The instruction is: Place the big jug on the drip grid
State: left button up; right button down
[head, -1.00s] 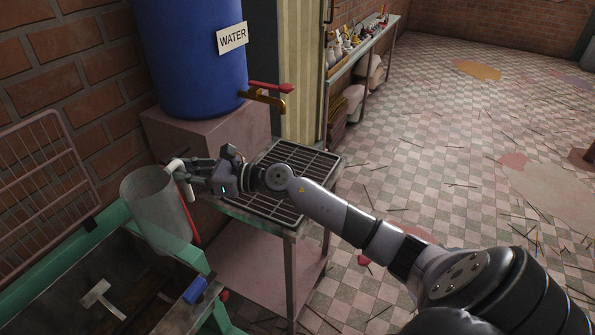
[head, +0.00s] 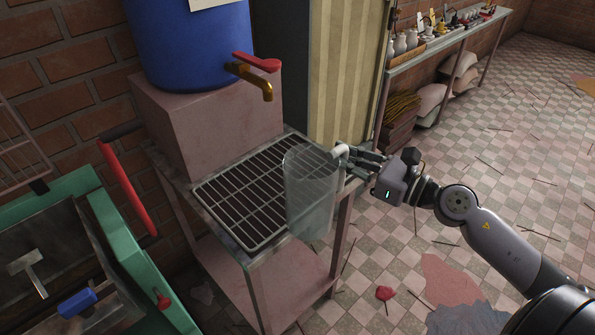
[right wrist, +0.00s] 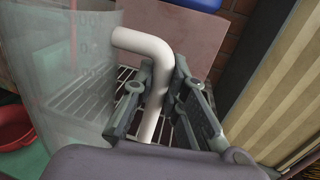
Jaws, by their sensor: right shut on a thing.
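The big jug (head: 311,197) is a clear, tall vessel with a white handle (head: 341,151). My right gripper (head: 362,160) is shut on the handle and holds the jug upright at the front right edge of the drip grid (head: 240,213). The jug overlaps the grid's right side in the head view; I cannot tell its exact height over it. In the right wrist view the white handle (right wrist: 152,75) is between the fingers and the jug's clear wall (right wrist: 70,80) is at the left, with grid bars behind. My left gripper is not in view.
A blue water barrel (head: 188,40) with a brass tap (head: 255,82) and red lever stands on a pink block (head: 215,125) behind the grid. A green-framed trough (head: 125,250) with a red bar is at the left. The grid is otherwise bare.

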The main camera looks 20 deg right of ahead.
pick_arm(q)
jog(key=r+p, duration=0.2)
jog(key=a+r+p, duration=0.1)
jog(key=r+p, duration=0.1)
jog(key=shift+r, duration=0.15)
pick_arm(e)
jog(key=f+x, duration=0.3)
jog(key=x, duration=1.5)
jog(key=shift+a, duration=0.25)
jog(key=shift+s+f, duration=0.1)
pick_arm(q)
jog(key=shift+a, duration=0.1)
